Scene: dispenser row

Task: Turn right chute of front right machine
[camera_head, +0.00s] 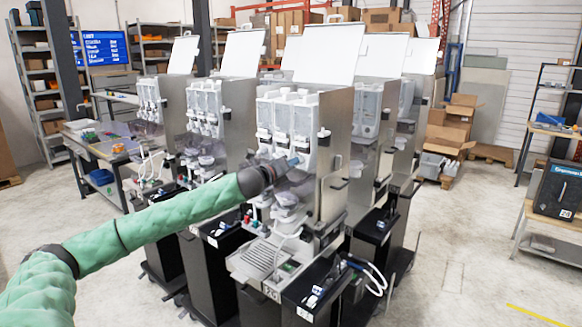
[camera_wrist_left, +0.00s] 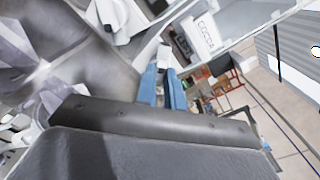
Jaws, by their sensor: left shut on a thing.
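The front right machine (camera_head: 333,127) is a steel dispenser with white canisters (camera_head: 287,117) on its front and a raised white lid. My left arm reaches in from the left, and my left gripper (camera_head: 297,160) is at the lower right of these canisters. In the left wrist view the blue fingers (camera_wrist_left: 163,90) are shut on a small white piece (camera_wrist_left: 163,56), apparently the right chute. The gripper mostly hides this piece in the head view. My right gripper is not in view.
Clear cups and trays (camera_head: 287,208) sit below the canisters, close under my arm. More dispensers (camera_head: 222,105) stand to the left and behind. A worktable (camera_head: 112,147) is at the left. The floor at the right (camera_head: 455,235) is clear.

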